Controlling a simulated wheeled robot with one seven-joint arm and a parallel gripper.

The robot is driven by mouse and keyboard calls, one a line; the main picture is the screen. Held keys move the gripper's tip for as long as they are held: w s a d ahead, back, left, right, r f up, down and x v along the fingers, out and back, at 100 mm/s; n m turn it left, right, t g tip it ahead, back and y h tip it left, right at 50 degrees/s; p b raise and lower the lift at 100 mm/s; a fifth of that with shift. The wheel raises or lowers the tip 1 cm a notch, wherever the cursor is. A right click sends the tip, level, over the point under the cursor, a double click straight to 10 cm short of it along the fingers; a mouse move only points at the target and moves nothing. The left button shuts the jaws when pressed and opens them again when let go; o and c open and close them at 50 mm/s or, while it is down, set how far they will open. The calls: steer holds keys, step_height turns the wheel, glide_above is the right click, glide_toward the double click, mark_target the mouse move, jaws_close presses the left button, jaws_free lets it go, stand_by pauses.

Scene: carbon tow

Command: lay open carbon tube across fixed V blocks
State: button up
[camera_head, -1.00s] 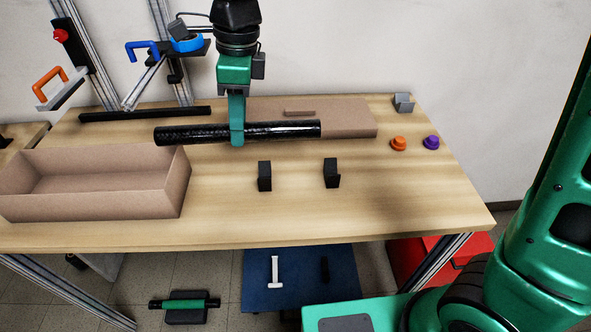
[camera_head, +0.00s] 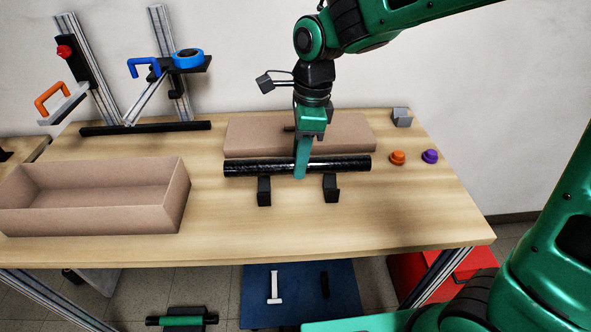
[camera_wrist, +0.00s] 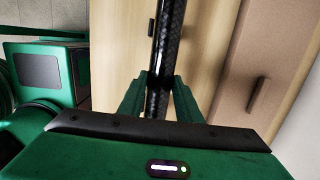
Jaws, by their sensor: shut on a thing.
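The black glossy carbon tube (camera_head: 245,168) lies level, left to right, in the head view. My gripper (camera_head: 301,172) is shut on it near its middle, coming from above. In the wrist view the tube (camera_wrist: 168,40) runs between my two fingers (camera_wrist: 158,98). Two small black V blocks stand on the table, a left one (camera_head: 264,191) and a right one (camera_head: 331,188). The tube appears just above or behind their tops, spanning past both. I cannot tell whether it touches them. The tube's open ends are not clearly seen.
A brown lidded box (camera_head: 350,132) lies close behind the tube. An open brown box (camera_head: 180,205) is at the left. Orange (camera_head: 397,158) and purple (camera_head: 430,156) knobs and a grey block (camera_head: 401,118) sit at the right. The table front is clear.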

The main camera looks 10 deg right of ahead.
steer(key=shift+f, duration=1.95)
steer(key=shift+f, duration=0.5)
steer(key=o, duration=1.2)
steer(key=shift+c, duration=0.2)
steer(key=r, duration=0.4)
steer(key=d+r, duration=0.1)
steer(key=r, duration=0.8)
steer(key=shift+d, duration=0.2)
